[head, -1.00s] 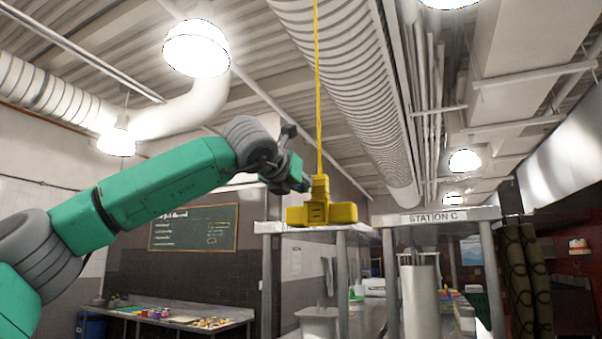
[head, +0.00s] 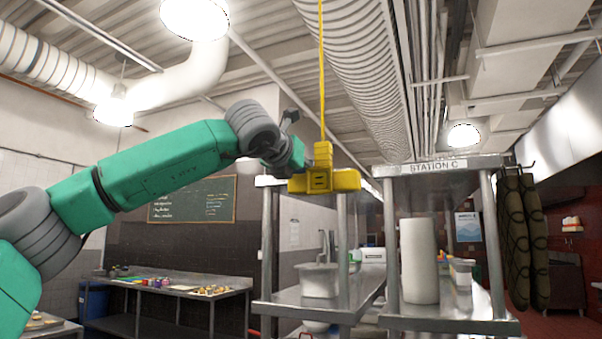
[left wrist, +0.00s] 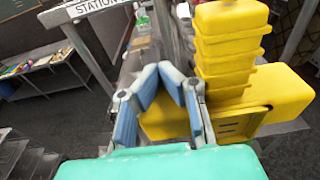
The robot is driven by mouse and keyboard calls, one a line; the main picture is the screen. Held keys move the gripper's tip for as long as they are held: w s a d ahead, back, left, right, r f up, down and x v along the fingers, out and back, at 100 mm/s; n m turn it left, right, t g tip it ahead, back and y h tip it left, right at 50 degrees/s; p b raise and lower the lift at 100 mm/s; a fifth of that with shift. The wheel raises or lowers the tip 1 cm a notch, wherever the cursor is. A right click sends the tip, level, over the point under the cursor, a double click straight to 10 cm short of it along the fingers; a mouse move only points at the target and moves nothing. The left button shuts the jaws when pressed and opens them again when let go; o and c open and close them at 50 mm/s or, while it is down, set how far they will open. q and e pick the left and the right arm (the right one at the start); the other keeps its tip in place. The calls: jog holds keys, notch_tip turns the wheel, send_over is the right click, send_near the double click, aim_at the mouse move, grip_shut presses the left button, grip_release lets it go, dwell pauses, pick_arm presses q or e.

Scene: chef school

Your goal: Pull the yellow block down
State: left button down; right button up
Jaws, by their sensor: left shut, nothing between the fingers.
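The yellow block (head: 324,181) hangs from a thin yellow cable (head: 321,75) in front of a steel shelf unit. It has a wide lower part and a narrower stepped upper part. In the left wrist view the block (left wrist: 285,97) fills the right side, with its stacked ribs rising upward. My left gripper (head: 303,158) is just left of the block's upper part in the head view. Its blue-padded fingers (left wrist: 171,68) are shut with nothing between them, close beside the block. Whether they touch it is unclear. My right gripper is not in view.
Steel shelving marked Station C (head: 437,167) stands behind and right of the block, with a white cylinder (head: 418,260) on a lower shelf. A long steel table (head: 180,286) with items stands at the back left.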

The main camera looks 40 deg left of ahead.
aim_at(303, 195)
pick_arm(q)
notch_tip(303, 195, down, 7)
jog(key=b, duration=0.5)
jog(key=shift+r, duration=0.1)
notch_tip(303, 195, down, 5)
jog(key=b, duration=0.5)
notch_tip(303, 195, up, 7)
jog(key=p, duration=0.5)
jog(key=shift+f+p, duration=0.2)
jog(key=shift+p, duration=0.15)
jog(key=shift+s+b, duration=0.3)
jog(key=shift+s, duration=0.1)
jog(key=v, duration=0.2)
jog(key=b+v, duration=0.1)
jog(key=v, duration=0.2)
jog(key=r+b+v, duration=0.1)
jog(key=v, duration=0.1)
jog(key=shift+s+d, duration=0.1)
